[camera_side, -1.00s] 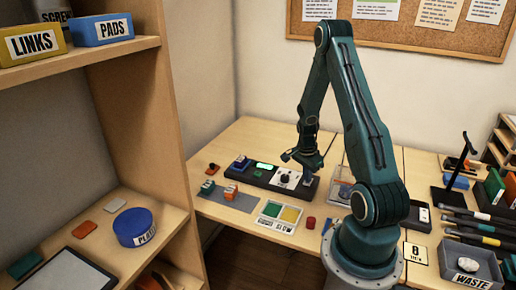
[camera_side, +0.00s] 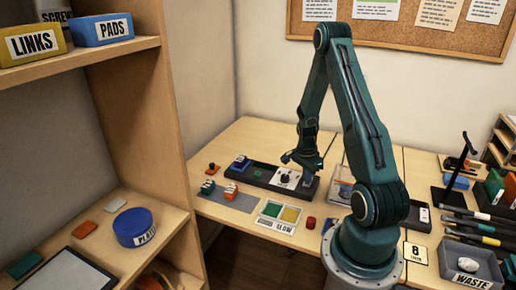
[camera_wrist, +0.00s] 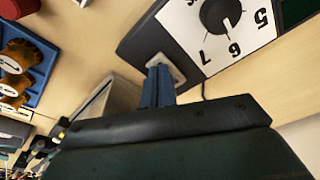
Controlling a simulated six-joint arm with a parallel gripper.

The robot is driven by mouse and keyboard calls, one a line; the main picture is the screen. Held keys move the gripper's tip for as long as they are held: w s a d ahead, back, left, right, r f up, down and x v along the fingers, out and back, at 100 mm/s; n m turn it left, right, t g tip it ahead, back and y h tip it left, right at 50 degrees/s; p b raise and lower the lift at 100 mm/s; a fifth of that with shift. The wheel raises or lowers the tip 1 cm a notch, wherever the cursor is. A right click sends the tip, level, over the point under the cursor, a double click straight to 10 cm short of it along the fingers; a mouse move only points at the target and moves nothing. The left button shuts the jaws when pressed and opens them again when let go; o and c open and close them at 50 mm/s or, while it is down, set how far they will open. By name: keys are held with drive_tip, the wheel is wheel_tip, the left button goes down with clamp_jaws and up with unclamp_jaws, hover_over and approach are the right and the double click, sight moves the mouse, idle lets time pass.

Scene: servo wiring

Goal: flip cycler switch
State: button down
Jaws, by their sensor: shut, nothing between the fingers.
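The cycler (camera_side: 250,177) is a long black box on the table, with a dark display (camera_side: 259,167) and a white dial panel (camera_side: 286,180). The wrist view shows its black knob (camera_wrist: 221,14) among the numbers 5, 6 and 7. The cycler's switch sits on a pale plate (camera_wrist: 178,70) at the end of the box beside the dial panel. My gripper (camera_wrist: 160,72) is shut and empty, its blue fingertips over this plate. They hide the switch lever, so its position and any contact cannot be told. In the side view my gripper (camera_side: 307,179) is at the box's right end.
A grey mat (camera_side: 232,203) with servos lies in front of the cycler. A card with green and yellow pads (camera_side: 278,214) and a red cylinder (camera_side: 311,222) are nearer the front. A blue rack with spools (camera_wrist: 42,70) is on the wrist view's left.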

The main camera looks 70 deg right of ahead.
wheel_tip(320, 180, up, 7)
idle(1.1)
drive_tip(key=w+a+r+n+t, duration=0.2)
drive_tip(key=w+a+r+n, duration=0.25)
drive_tip(key=a+r, duration=0.45)
drive_tip(key=w+a+r+n+t, duration=0.1)
drive_tip(key=w+a+r+n, duration=0.2)
drive_tip(key=a+r+n, duration=0.4)
drive_tip(key=s+a+r+n+t, duration=0.1)
drive_tip(key=s+a+r+n, duration=0.2)
drive_tip(key=a, duration=0.3)
drive_tip(key=s+a+r+n+t+y, duration=0.1)
drive_tip(key=s+a+r+n, duration=0.2)
drive_tip(key=s+a+n, duration=0.1)
drive_tip(key=s+a+r+n+t, duration=0.1)
drive_tip(key=s+a+r+n, duration=0.2)
drive_tip(key=a+n, duration=0.2)
drive_tip(key=a, duration=0.3)
drive_tip(key=shift+s+a+r+y, duration=0.3)
drive_tip(key=shift+s+a+r, duration=0.05)
drive_tip(key=shift+a+r, duration=0.05)
